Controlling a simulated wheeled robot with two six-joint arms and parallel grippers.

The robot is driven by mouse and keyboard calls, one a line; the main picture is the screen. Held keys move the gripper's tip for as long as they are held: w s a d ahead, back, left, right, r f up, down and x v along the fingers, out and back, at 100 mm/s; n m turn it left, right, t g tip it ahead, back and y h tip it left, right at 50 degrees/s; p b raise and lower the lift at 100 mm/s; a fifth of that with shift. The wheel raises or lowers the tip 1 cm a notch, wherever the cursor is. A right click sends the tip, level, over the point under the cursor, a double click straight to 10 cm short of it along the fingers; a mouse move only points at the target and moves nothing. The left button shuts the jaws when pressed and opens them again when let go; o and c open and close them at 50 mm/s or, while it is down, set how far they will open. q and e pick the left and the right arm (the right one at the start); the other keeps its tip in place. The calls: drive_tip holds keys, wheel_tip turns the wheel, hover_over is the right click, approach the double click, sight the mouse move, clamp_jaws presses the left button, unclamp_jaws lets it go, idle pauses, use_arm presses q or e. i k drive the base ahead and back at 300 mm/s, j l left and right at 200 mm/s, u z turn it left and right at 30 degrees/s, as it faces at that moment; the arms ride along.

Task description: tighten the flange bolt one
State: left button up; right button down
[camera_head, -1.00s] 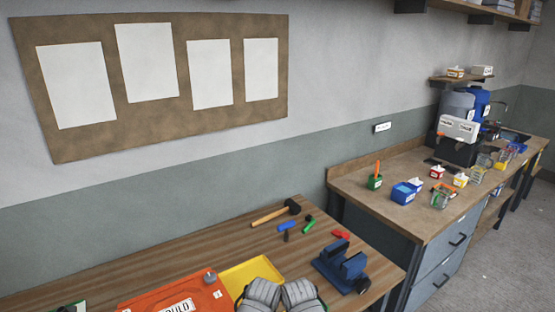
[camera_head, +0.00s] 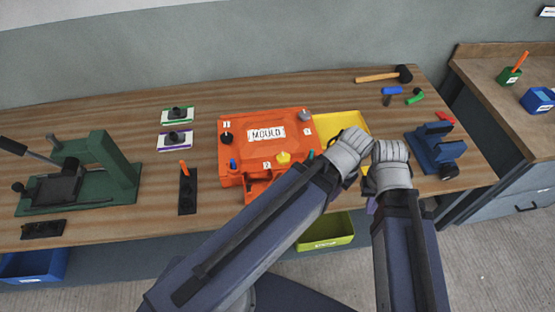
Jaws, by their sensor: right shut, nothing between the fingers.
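The orange mould (camera_head: 238,149) lies on the wooden bench, marked MOULD on top. A black knob-like bolt (camera_head: 226,138) stands at its left edge by a small tag that seems to read 1. A grey bolt (camera_head: 305,115) is at its back right corner, a yellow one (camera_head: 284,157) at its front, and a small blue one (camera_head: 233,163) at its front left. My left gripper (camera_head: 350,149) is over the mould's right side and the yellow tray; its fingertips are hidden. My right gripper (camera_head: 391,166) is shut and empty, beside the left one, right of the mould.
The yellow tray (camera_head: 338,122) lies behind the grippers. A blue vise (camera_head: 434,150) stands to the right, a hammer (camera_head: 385,76) behind. A green press (camera_head: 112,168) stands at left, a black holder (camera_head: 188,192) nearer the mould. Bare bench lies behind the mould.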

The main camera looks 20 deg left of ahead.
sight(227, 138)
drive_tip(key=u, duration=1.4)
drive_tip(key=k+l+z, duration=0.25)
